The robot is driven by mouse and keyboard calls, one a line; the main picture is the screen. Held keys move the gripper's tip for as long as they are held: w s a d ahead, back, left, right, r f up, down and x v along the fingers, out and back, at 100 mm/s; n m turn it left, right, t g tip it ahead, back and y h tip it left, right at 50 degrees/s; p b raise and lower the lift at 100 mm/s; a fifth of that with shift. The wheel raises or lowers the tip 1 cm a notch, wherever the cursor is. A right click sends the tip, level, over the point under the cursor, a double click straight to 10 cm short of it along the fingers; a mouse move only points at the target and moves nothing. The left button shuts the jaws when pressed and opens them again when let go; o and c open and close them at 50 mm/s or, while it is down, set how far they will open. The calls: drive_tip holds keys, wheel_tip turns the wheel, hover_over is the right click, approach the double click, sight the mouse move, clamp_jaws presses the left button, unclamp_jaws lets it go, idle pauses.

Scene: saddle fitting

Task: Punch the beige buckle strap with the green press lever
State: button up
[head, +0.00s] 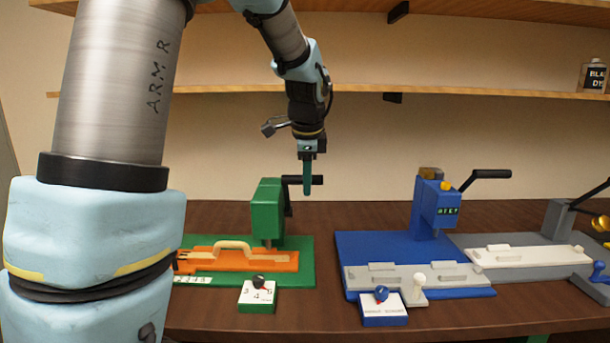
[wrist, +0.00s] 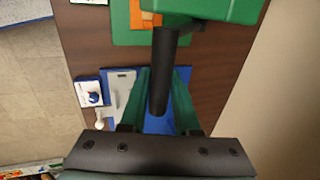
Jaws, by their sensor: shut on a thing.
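The green press (head: 267,208) stands on a green base at the left of the bench. Its black lever (head: 293,180) sticks out to the right at the top. My gripper (head: 307,188) is shut on the lever near its outer end. In the wrist view the black lever (wrist: 164,65) runs between the two teal fingers of my gripper (wrist: 161,90). A beige strap (head: 232,244) with a curved shape lies in the orange fixture (head: 225,260) below the press head. Where the punch meets the strap is partly hidden by the press head.
A box with a black knob (head: 258,281) and numbers stands in front of the green base. To the right are a blue press (head: 438,207) with its own black lever, a grey fixture, a blue-knobbed box (head: 383,310) and a white fixture (head: 525,256). Shelves run above.

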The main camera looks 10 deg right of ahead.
drive_tip(key=shift+s+a+f+b, duration=0.15)
drive_tip(key=shift+s+f+b, duration=0.2)
drive_tip(key=shift+s+f, duration=0.3)
drive_tip(key=shift+s+a+f+b, duration=0.15)
drive_tip(key=shift+s+f+b, duration=0.55)
drive_tip(key=shift+f, duration=0.15)
drive_tip(key=s+f+b, duration=0.3)
drive_tip(key=f+b, duration=0.3)
drive_tip(key=f, duration=0.2)
drive_tip(key=shift+s+a+f, duration=0.25)
drive_tip(key=shift+s+a, duration=0.05)
drive_tip(key=shift+a, duration=0.1)
idle(0.5)
drive_tip(key=shift+s+f+b, duration=0.2)
drive_tip(key=shift+f+b, duration=1)
drive_tip(key=shift+f, duration=0.9)
wheel_tip(320, 180, up, 3)
drive_tip(key=p, duration=0.3)
drive_tip(key=shift+w+r, duration=0.1)
drive_tip(key=shift+r, duration=0.1)
